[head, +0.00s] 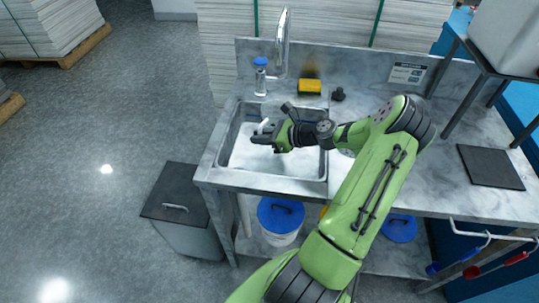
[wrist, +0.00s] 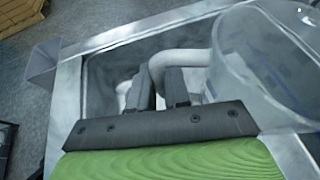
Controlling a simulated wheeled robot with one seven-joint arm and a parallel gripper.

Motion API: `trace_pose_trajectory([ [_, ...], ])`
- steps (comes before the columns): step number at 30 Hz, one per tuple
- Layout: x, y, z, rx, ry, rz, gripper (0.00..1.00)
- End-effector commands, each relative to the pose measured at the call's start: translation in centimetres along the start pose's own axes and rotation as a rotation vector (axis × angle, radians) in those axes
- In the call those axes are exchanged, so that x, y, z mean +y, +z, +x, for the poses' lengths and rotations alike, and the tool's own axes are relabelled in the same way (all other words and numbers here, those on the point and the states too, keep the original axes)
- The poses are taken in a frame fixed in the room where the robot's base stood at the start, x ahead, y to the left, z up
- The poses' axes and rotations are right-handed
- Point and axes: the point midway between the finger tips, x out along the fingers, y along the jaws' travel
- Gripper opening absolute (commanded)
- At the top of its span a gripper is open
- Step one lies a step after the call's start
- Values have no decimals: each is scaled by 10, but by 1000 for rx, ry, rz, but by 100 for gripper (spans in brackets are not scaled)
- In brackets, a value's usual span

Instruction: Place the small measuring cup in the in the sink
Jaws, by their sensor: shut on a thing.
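My gripper (head: 268,134) is over the sink (head: 232,133). In the wrist view, my gripper's fingers (wrist: 158,92) are closed around the pale curved handle of a clear measuring cup (wrist: 270,65) with faint blue markings. The cup body is at the right of the wrist view, partly cut off by the frame edge. In the head view only a small white piece shows at the fingertips; the clear cup body is hard to make out there. The sink wall (wrist: 103,75) shows behind the fingers. How far the cup is above the basin floor is unclear.
A faucet (head: 283,45) and a blue-capped bottle (head: 260,78) stand behind the sink. A yellow sponge (head: 310,87) and a small black object (head: 338,94) are on the back counter. A dark square plate (head: 490,166) lies at right. The counter right of my arm is mostly clear.

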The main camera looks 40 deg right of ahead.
Motion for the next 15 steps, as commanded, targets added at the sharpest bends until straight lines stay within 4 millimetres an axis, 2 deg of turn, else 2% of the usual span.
trace_pose_trajectory([
  [1, 0, -13, 6, -1, 1, 1, 0],
  [5, 0, -28, 12, -1, 0, -1, 0],
  [10, 1, -55, 24, -2, 1, 0, 0],
  [15, 1, -56, 25, -1, 0, -3, 0],
])
